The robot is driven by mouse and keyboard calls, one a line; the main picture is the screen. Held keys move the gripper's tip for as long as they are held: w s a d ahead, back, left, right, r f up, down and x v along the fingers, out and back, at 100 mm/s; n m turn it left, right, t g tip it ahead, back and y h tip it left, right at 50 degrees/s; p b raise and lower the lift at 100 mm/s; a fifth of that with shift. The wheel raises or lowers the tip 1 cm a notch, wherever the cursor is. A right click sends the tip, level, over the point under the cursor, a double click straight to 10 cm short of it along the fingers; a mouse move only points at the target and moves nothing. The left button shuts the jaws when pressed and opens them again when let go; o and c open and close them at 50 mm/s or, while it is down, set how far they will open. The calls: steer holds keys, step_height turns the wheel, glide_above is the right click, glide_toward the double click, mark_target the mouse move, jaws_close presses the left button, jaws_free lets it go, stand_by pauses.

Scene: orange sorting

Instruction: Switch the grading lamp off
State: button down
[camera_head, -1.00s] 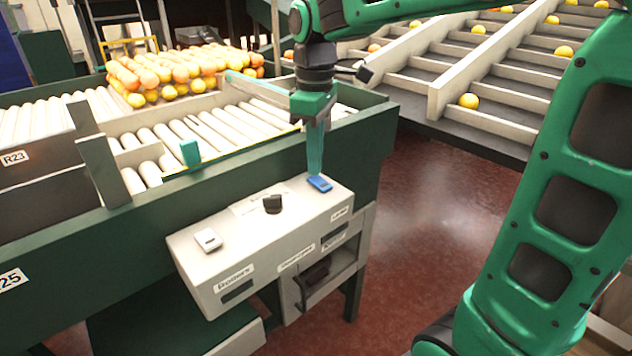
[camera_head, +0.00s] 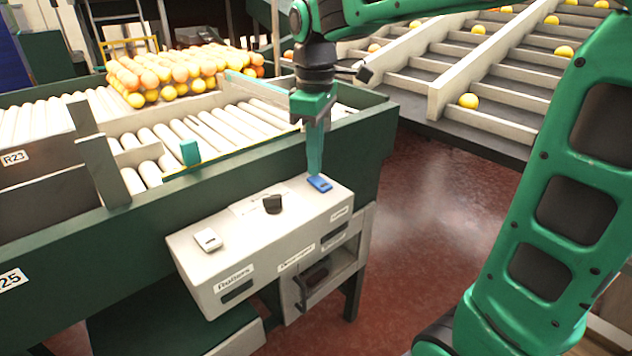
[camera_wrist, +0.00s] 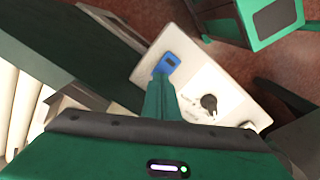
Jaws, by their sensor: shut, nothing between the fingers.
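A pale control box (camera_head: 238,262) stands at the side of the roller conveyor. On its top are a blue rocker switch (camera_head: 320,183) at the right end, a black knob (camera_head: 272,204) in the middle and a white rocker switch (camera_head: 208,239) at the left. My gripper (camera_head: 315,174) is shut and empty, pointing down with its tips at or just above the blue switch; contact cannot be told. In the wrist view the fingers end beside the blue switch (camera_wrist: 167,63), and the knob (camera_wrist: 208,102) shows to the right. The small labels are too blurred to read surely. The lamp is not identifiable.
The conveyor's dark green side wall (camera_head: 130,243) runs behind the box. Oranges (camera_head: 180,72) are heaped on the rollers. A handle (camera_head: 305,290) juts from the box's lower front. Red floor (camera_head: 430,215) is open to the right.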

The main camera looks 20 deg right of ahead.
mark_target(315, 177)
steer(key=shift+f, duration=0.75)
stand_by(0.7)
step_height(315, 177, up, 7)
stand_by(0.9)
stand_by(0.4)
steer(key=s+d+f+m, duration=0.8)
steer(key=s, duration=0.3)
steer(key=s+d+f+m, duration=0.8)
steer(key=s+d, duration=0.1)
steer(key=s, duration=0.3)
steer(key=shift+s, duration=0.1)
